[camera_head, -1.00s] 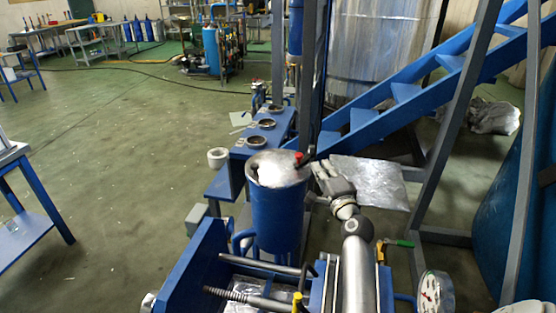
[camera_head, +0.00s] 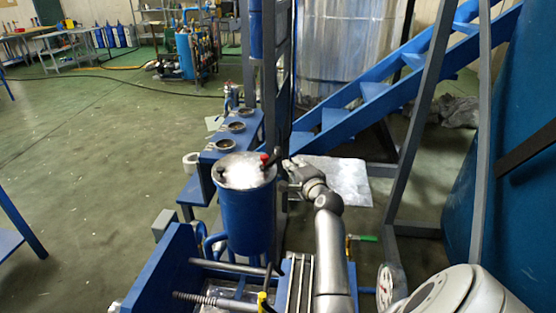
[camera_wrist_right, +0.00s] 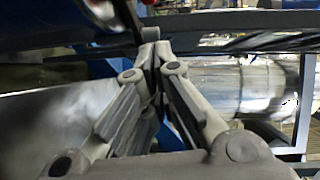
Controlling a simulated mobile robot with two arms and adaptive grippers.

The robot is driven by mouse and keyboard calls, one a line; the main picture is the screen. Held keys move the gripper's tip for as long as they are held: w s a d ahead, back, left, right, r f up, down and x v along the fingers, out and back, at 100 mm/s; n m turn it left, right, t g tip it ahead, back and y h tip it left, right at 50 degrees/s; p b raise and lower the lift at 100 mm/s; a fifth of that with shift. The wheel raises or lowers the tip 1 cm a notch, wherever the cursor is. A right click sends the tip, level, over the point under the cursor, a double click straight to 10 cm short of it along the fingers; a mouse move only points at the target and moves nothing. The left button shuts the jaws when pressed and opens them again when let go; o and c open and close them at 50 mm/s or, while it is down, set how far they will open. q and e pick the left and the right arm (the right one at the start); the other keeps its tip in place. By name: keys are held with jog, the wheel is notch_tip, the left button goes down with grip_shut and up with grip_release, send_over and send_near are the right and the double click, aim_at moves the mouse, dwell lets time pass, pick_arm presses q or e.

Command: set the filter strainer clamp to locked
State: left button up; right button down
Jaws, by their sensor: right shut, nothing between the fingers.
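The filter strainer is a blue upright cylinder (camera_head: 246,215) with a shiny metal lid (camera_head: 240,172). The clamp (camera_head: 266,160), a dark handle with a red part, sits at the right edge of the lid; its exact setting is too small to tell. My right gripper (camera_head: 287,164) is just right of the clamp, near rim height. Whether it touches the clamp is unclear. In the right wrist view its fingers (camera_wrist_right: 153,50) are closed together and empty, with a dark bar (camera_wrist_right: 150,20) close by their tips. My left gripper is not in view.
A blue bench (camera_head: 222,150) with several round holders stands behind the strainer. A grey upright post (camera_head: 270,100) and blue stairs (camera_head: 375,90) rise behind and right. A blue frame with a threaded rod (camera_head: 215,299) lies in front. Open floor (camera_head: 100,130) is at left.

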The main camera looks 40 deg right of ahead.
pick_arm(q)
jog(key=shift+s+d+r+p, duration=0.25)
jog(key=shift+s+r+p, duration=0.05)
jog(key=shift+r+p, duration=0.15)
pick_arm(e)
jog(key=w, duration=0.6)
jog(key=shift+a+f, duration=0.25)
jog(key=shift+f, duration=0.15)
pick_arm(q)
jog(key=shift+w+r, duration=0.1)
pick_arm(e)
jog(key=shift+w+a, duration=0.1)
jog(key=shift+w, duration=0.1)
